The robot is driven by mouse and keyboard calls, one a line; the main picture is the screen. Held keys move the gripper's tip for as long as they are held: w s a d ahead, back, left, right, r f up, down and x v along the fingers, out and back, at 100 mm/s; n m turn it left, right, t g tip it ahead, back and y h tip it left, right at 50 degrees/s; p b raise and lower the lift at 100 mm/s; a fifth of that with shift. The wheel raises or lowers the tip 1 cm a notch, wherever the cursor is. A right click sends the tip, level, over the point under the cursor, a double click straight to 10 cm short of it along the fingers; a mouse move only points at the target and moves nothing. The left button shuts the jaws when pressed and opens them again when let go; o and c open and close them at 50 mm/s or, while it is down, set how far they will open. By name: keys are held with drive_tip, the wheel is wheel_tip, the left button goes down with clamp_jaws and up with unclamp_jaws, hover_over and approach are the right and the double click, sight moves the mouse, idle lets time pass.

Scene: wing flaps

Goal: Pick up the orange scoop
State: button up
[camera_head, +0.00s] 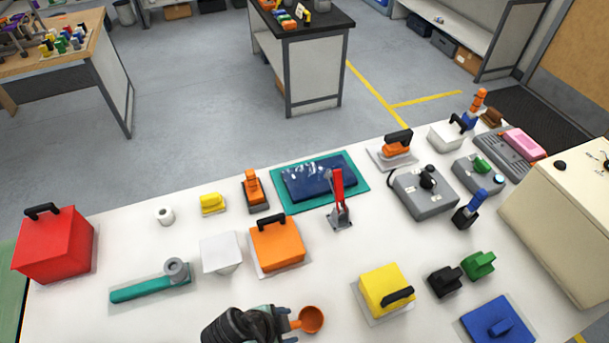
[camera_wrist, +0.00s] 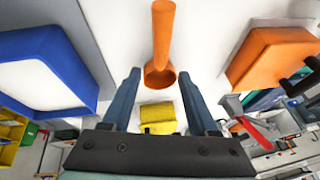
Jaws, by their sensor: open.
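The orange scoop (camera_head: 311,319) is at the front edge of the white table in the head view, its round cup facing up. My gripper (camera_head: 286,325) is just left of the cup, and the arm hides part of the scoop's handle. In the wrist view the scoop's handle (camera_wrist: 163,35) runs down from the top edge to the cup (camera_wrist: 159,80). My gripper (camera_wrist: 159,74) is open there, with one finger on each side of the cup in the picture. I cannot tell how far the fingertips are from it, and I see no contact.
An orange box with a black handle (camera_head: 277,246) and a white block (camera_head: 220,252) stand behind my gripper. A teal tool (camera_head: 150,288) lies left and a yellow box (camera_head: 383,288) stands right. The tabletop between the scoop and the yellow box is clear.

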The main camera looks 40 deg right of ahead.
sight(292, 325)
drive_tip(key=shift+a+p+x, duration=0.2)
drive_tip(key=shift+p+x, duration=0.2)
drive_tip(key=shift+x, duration=1.75)
drive_tip(key=shift+w+f, duration=0.1)
clamp_jaws()
